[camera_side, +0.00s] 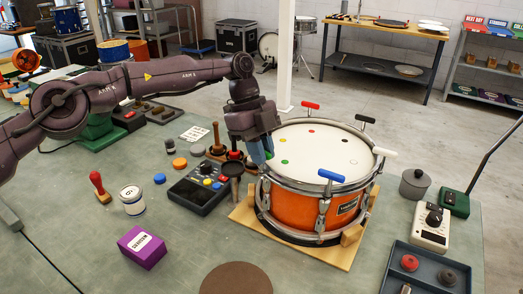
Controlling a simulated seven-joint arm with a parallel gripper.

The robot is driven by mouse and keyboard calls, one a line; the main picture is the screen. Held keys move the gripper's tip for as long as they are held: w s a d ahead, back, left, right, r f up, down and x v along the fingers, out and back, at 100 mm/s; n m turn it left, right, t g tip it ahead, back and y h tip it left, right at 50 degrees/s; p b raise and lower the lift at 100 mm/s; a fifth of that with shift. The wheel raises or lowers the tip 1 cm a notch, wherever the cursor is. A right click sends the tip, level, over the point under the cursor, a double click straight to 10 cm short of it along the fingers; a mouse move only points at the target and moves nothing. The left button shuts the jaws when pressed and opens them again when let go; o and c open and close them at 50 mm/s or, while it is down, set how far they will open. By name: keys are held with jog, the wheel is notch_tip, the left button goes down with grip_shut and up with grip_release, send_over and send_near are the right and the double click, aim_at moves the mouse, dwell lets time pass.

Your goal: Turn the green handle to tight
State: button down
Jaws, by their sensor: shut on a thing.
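An orange drum (300,211) with a white head stands on a wooden base. My gripper (261,152) reaches down at the drum's left rim, its blue fingers shut on the green handle (269,155). Only a small green bit of the handle shows beside the fingers, so its angle cannot be told. A green dot (284,162) lies on the head near it. Other T-shaped handles stand round the rim: red (310,105) at the back, black (365,119) at the back right, white (384,152) at the right and blue (331,176) at the front.
A black control box (200,190) and a dark post (232,178) stand close left of the drum. A purple box (142,246) and a white tin (132,200) are farther left. A grey pot (414,185) and a cream dial box (432,228) stand at the right.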

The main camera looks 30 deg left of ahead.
jog(key=shift+w+a+m, duration=0.1)
jog(key=shift+w+m, duration=0.05)
jog(key=shift+m, duration=0.75)
jog(key=c, duration=1.2)
grip_release()
jog(key=shift+o, duration=0.2)
jog(key=shift+n, duration=0.5)
